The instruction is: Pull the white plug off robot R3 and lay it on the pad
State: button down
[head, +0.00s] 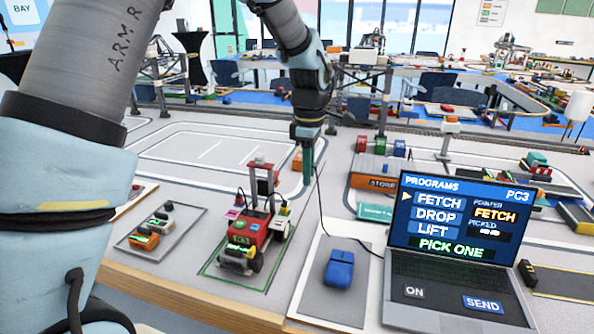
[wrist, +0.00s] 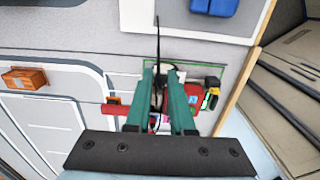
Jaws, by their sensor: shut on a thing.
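My gripper (head: 307,182) has its teal fingers pointing down, to the right of the mast of a small red wheeled robot (head: 248,228) in the head view. The red robot, seemingly R3, stands in a green outline. In the wrist view my fingertips (wrist: 159,70) are close together over the robot (wrist: 203,92), shut on a small pale thing, apparently the white plug (wrist: 158,73), mostly hidden by the fingers. A black cable (wrist: 157,35) runs from it. I cannot tell whether the plug still touches the robot. A grey pad (head: 309,297) with a white border lies right of the robot.
A blue mouse (head: 339,269) is on the grey pad. A laptop (head: 455,250) showing a PROGRAMS screen stands to the right; the black cable reaches it. A mat (head: 187,240) with small blocks lies left. An orange STORE block (head: 375,178) stands behind.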

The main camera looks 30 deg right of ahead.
jog(key=p, duration=0.3)
send_over(341, 229)
dwell(0.5)
jog(key=shift+f+b, duration=3.55)
jog(key=shift+f, duration=4.05)
jog(key=shift+f, duration=0.6)
jog(key=c, duration=0.7)
grip_release()
jog(key=shift+r+b, duration=0.1)
jog(key=shift+b, duration=0.2)
notch_tip(341, 229, up, 11)
jog(key=b, duration=0.1)
jog(key=shift+f+b, duration=0.2)
jog(key=shift+b, duration=0.1)
